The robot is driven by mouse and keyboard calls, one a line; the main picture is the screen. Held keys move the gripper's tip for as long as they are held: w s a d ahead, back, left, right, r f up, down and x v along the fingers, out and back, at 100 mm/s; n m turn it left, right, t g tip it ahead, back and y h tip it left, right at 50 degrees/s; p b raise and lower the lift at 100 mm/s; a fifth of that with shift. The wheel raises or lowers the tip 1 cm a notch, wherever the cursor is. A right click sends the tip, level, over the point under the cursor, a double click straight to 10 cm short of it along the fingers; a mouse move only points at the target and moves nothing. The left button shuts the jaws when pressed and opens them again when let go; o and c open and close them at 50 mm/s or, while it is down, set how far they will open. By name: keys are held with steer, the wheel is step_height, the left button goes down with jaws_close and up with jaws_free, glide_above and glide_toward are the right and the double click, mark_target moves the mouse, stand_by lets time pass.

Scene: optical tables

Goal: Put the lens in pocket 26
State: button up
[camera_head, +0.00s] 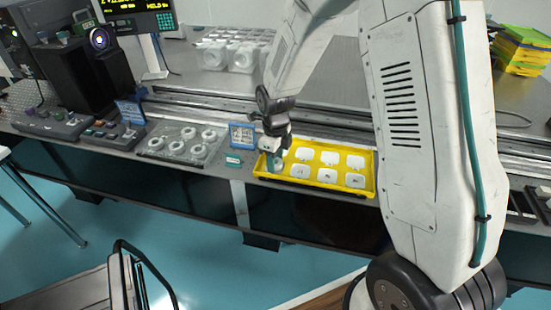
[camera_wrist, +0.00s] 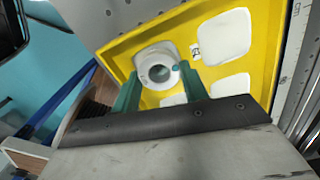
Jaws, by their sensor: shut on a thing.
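The lens, a white ring mount with a grey centre (camera_wrist: 158,72), is between the teal fingers of my gripper (camera_wrist: 162,84) in the wrist view. My gripper is shut on it. In the head view my gripper (camera_head: 275,158) points down at the left end of the yellow tray (camera_head: 325,192). The lens is over or in the tray's corner pocket; I cannot tell whether it touches the pocket floor. The tray has several white pockets, and the others in view look empty. The pocket numbers are too small to read, so I cannot tell which is pocket 26.
A grey tray (camera_head: 150,152) with several white ring parts lies left of the yellow tray. A blue-framed sign (camera_head: 241,135) and a small teal label (camera_head: 234,160) are between them. A metal rail runs behind. White blocks (camera_head: 243,58) and yellow-green trays (camera_head: 522,48) stand further back.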

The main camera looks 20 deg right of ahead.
mark_target(276, 162)
steer(key=shift+f, duration=0.1)
steer(key=o, duration=0.7)
step_height(276, 162, up, 12)
steer(key=r, duration=0.1)
steer(key=s+d+r+n, duration=0.1)
steer(key=s+r+n, duration=0.7)
steer(key=s, duration=0.1)
steer(key=s+d+r+n, duration=0.1)
steer(key=s+r+n, duration=0.1)
steer(key=s+n, duration=0.7)
steer(key=s+d+r+n+t, duration=0.1)
steer(key=s+r+n, duration=0.2)
steer(key=s+n, duration=0.7)
steer(key=shift+s, duration=0.9)
